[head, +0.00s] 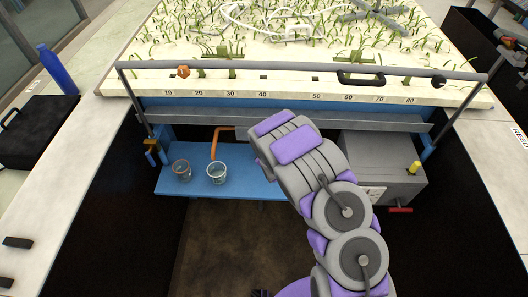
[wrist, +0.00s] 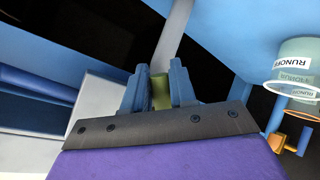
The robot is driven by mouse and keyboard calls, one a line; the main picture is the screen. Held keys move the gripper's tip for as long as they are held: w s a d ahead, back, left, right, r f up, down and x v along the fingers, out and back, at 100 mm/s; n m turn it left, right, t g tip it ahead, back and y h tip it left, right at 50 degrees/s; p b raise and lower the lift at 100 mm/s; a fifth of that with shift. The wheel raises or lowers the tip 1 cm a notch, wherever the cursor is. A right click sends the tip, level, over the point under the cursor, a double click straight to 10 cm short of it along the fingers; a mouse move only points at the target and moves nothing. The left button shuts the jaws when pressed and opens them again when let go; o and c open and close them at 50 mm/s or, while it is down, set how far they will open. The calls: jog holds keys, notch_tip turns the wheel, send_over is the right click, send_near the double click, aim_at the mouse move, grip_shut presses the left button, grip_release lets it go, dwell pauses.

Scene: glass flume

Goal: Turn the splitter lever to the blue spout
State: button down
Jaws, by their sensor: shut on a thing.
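In the wrist view my gripper (wrist: 160,88) has its two blue fingers closed around a yellow-green grip (wrist: 160,92). A grey bar (wrist: 174,40), apparently the splitter lever, runs up from it. In the head view my arm hides the gripper and the lever. An orange spout (head: 215,143) bends down over the blue shelf (head: 250,187), to the left of my arm. I cannot make out a blue spout in the head view. A cup labelled RUNOFF (wrist: 295,60) shows in the wrist view.
A grey box (head: 375,160) with a yellow knob (head: 415,168) and a red handle (head: 400,209) is right of my arm. A brass valve (head: 151,145) is at the left. Above is the planted flume bed (head: 280,45) with a grey rail (head: 280,70) across its front.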

jog(key=c, duration=1)
grip_release()
jog(key=shift+a, duration=0.1)
jog(key=shift+p, duration=0.3)
